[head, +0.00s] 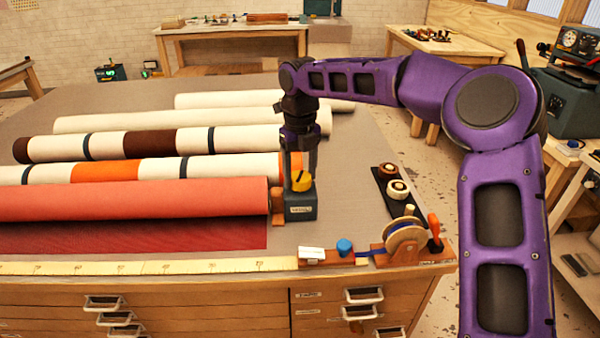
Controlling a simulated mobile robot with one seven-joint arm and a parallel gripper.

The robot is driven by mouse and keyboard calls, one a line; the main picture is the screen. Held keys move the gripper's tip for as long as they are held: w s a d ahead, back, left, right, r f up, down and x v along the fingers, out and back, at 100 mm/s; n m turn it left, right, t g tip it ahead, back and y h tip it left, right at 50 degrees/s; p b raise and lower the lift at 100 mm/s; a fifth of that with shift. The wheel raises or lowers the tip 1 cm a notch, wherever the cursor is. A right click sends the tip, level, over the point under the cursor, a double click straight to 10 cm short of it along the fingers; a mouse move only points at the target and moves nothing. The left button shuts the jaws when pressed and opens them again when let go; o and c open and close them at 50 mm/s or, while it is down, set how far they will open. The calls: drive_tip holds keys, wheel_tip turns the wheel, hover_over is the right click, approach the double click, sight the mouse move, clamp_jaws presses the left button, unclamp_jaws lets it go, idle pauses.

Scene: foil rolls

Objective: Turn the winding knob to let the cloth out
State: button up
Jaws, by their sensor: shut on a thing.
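The winding knob (302,183) is yellow-orange and sits on top of a dark teal box (300,211) at the right end of the coral-red roll (130,198). My gripper (299,170) comes down from above and is shut on the knob; its fingers partly hide it. A dark red cloth (150,238) lies flat on the table in front of the roll, its right edge straight and short of the box. The exact turn of the knob cannot be read.
Several cream rolls, some with brown, orange and navy bands (140,142), lie behind. A small spool winder (405,238) with an orange handle stands at the front right corner. A yellow measuring strip (130,267) runs along the front edge. A dark tray (384,185) holds two small spools.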

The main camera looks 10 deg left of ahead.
sight(300, 176)
drive_tip(key=shift+n, duration=1.3)
drive_tip(key=o, duration=1.4)
drive_tip(key=shift+r, duration=0.1)
drive_tip(key=shift+r, duration=5.9)
drive_tip(key=shift+c, duration=0.2)
